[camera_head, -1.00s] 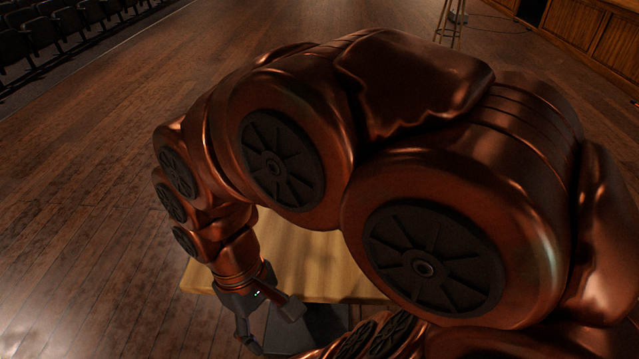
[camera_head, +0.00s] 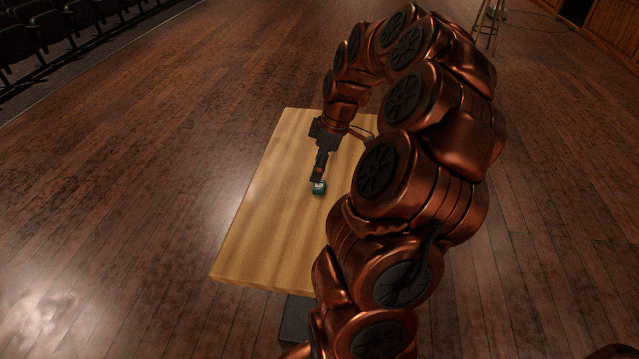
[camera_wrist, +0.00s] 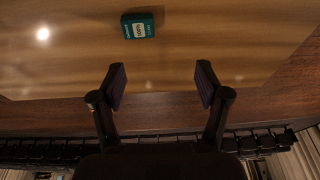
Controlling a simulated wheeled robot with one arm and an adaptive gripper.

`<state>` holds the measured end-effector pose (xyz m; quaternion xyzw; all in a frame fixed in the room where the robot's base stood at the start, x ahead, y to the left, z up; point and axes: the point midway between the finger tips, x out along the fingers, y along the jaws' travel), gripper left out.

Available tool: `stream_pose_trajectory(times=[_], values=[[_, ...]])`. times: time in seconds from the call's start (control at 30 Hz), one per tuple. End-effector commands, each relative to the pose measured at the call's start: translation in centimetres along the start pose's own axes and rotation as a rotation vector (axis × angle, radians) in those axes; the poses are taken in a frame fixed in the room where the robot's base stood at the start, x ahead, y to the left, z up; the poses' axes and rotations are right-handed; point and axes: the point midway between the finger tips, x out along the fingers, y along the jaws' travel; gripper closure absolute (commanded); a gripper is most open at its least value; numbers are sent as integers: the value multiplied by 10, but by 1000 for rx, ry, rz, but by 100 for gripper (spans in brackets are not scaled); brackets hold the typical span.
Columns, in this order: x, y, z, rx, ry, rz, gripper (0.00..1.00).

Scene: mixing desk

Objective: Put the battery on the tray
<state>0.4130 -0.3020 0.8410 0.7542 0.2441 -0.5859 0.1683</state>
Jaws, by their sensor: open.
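A small teal block with a pale label, which looks like the battery (camera_head: 319,187), lies on the wooden table. It also shows near the top of the wrist view (camera_wrist: 138,26), slightly left of centre. My gripper (camera_head: 320,172) hangs over the table, close by the battery in the head view. In the wrist view my gripper (camera_wrist: 161,76) has its two dark fingers wide apart with nothing between them. The battery lies beyond the fingertips there, not between them. I see no tray in either view; my arm covers the right part of the table.
The wooden table (camera_head: 265,235) is bare on its left and front parts. Wooden floor (camera_head: 130,190) lies open around it. Rows of dark seats (camera_head: 60,28) are at the far left. A tripod-like stand (camera_head: 488,22) is at the back right.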

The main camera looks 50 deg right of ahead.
Motion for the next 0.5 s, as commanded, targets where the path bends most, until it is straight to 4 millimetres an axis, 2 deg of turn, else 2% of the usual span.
stream_pose_trajectory(times=[0.1,0.2,0.5], values=[[-1,20,20,-6,10,20,25],[1,26,28,-11,12,27,25],[26,28,28,-13,10,28,25]])
